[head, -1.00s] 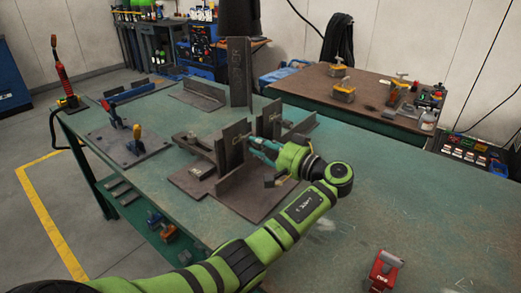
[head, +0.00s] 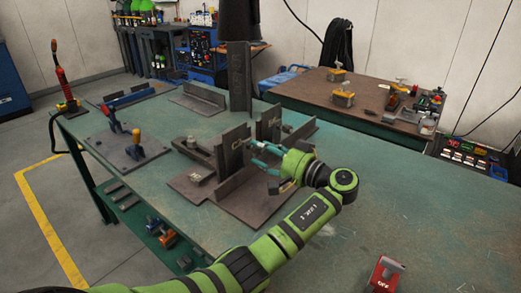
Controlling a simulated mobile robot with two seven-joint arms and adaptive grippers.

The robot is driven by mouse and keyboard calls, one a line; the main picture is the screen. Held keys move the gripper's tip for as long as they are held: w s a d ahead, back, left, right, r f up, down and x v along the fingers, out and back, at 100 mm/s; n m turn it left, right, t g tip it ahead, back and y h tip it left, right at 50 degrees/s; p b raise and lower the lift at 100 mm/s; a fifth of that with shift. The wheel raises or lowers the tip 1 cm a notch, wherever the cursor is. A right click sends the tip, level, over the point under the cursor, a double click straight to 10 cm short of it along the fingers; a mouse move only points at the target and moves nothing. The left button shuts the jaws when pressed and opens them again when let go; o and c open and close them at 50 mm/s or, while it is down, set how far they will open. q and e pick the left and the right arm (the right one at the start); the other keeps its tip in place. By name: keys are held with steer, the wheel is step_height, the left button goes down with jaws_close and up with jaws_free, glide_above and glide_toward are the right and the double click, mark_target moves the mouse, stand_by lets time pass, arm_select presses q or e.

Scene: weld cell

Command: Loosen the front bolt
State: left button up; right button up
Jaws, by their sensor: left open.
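My left gripper (head: 259,157) is open beside the steel fixture in the middle of the green table (head: 380,200). Its fingers point left towards the upright plates, and I see nothing held between them. The fixture has a flat dark base plate (head: 245,208), an upright plate with pale markings (head: 234,150) and a second upright plate (head: 269,124) behind it. A small round bolt-like piece (head: 195,177) sits on the base at the front left. Another small round piece (head: 191,141) shows further back. I cannot tell for certain which is the front bolt. My right gripper is not in view.
A plate with blue and yellow-handled clamps (head: 128,150) lies at the left. A tall steel piece (head: 239,78) stands at the back. A red switch box (head: 386,274) is at the front right. The table's right side is mostly clear.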

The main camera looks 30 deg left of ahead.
arm_select(q)
steer(key=d, duration=1)
steer(key=shift+s+d, duration=0.4)
